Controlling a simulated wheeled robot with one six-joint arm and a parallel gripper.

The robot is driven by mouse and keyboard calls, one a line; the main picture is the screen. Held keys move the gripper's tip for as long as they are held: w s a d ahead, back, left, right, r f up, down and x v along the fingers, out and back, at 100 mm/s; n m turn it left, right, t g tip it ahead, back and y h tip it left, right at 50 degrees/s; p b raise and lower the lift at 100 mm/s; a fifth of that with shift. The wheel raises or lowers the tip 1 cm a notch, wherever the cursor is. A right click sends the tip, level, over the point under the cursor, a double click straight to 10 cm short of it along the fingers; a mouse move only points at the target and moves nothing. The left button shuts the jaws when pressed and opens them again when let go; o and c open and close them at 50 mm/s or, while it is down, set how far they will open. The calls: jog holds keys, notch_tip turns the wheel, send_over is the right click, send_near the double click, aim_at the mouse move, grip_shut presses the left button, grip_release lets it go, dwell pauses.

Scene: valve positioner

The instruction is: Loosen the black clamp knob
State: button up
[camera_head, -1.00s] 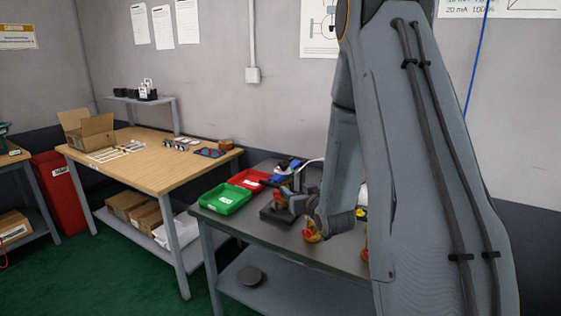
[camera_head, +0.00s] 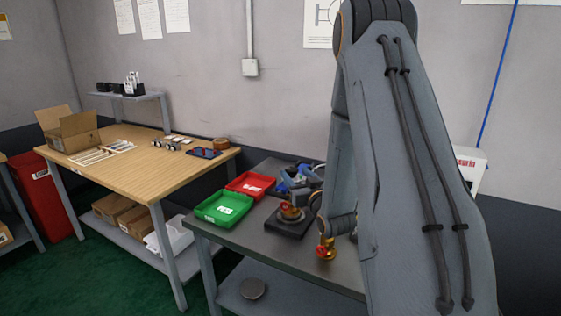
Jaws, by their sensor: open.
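My arm's upper link fills the right of the view and hides part of the grey bench (camera_head: 290,252). My gripper (camera_head: 301,194) shows only as a small grey shape beside the wrist, with its jaws open. It is just behind and above a round orange-red and brass part (camera_head: 291,211) on a black square base (camera_head: 287,228). I cannot tell whether it touches anything. The black clamp knob cannot be made out at this size. A brass fitting with a red part (camera_head: 326,249) stands near the bench's front edge, below my wrist.
A green tray (camera_head: 222,207) and a red tray (camera_head: 249,184) lie left of the black base. Blue and dark items (camera_head: 282,181) sit behind it. A wooden table (camera_head: 150,175) with an open cardboard box (camera_head: 70,130) stands at left. A white box (camera_head: 468,165) shows at right.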

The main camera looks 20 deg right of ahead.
jog(key=shift+w+d, duration=0.15)
jog(key=shift+w, duration=0.6)
jog(key=w+p, duration=0.2)
jog(key=w, duration=0.3)
jog(key=shift+r, duration=0.1)
jog(key=shift+w+d, duration=0.1)
jog(key=shift+w, duration=0.75)
jog(key=shift+c, duration=0.6)
jog(key=c, duration=0.9)
jog(key=shift+c, duration=0.2)
